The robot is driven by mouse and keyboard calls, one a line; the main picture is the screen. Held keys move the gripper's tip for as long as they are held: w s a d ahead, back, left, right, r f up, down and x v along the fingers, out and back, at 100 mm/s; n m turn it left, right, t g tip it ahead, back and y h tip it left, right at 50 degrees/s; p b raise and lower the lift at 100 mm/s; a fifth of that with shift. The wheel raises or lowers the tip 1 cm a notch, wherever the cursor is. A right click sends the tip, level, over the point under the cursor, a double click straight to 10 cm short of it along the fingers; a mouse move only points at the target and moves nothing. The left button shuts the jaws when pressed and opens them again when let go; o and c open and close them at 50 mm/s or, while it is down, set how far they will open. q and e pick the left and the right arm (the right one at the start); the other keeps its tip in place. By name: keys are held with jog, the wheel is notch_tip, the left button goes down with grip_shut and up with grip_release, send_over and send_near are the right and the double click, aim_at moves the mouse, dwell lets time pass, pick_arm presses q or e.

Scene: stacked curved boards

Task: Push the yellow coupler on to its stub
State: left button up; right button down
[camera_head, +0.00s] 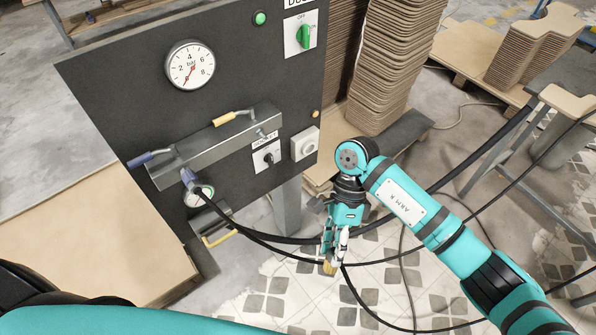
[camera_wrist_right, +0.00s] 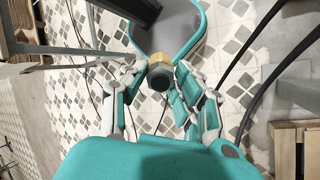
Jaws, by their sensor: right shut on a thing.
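The yellow coupler (camera_head: 329,268) is between the fingers of my right gripper (camera_head: 331,250), at the end of a black hose. In the right wrist view, the coupler (camera_wrist_right: 158,60) shows as a yellow ring with a dark round end, and the fingers of the right gripper (camera_wrist_right: 158,88) close on it from both sides. A grey bracket (camera_head: 215,148) on the dark panel carries a yellow lever (camera_head: 235,116) and a short metal stub (camera_head: 262,133) below it. The held coupler is well below and right of this stub, apart from it. My left gripper is out of view.
A blue coupler (camera_head: 188,177) with a black hose sits under the bracket's left end, by a blue lever (camera_head: 150,158). The panel (camera_head: 120,110) bears a gauge (camera_head: 190,66) and switches. Hoses cross near my right arm. Stacked curved boards (camera_head: 400,60) stand behind.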

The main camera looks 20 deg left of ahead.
jog(key=w+a+r+m+t+y+b, duration=0.1)
jog(key=w+a+r+m+t+y, duration=0.2)
jog(key=w+a+m+t+y, duration=0.4)
jog(key=w+a+r+m+t+y, duration=0.4)
jog(key=w+a+m+t+y, duration=0.3)
jog(key=m, duration=1.1)
jog(key=shift+w+a+r+t+b, duration=0.15)
jog(key=shift+w+a+t+b, duration=0.25)
jog(key=shift+w+a+t, duration=1.05)
jog(key=shift+s+d+t, duration=0.25)
jog(key=shift+s+d, duration=0.05)
jog(key=shift+s, duration=0.05)
jog(key=shift+x, duration=1.15)
jog(key=c, duration=0.9)
grip_release()
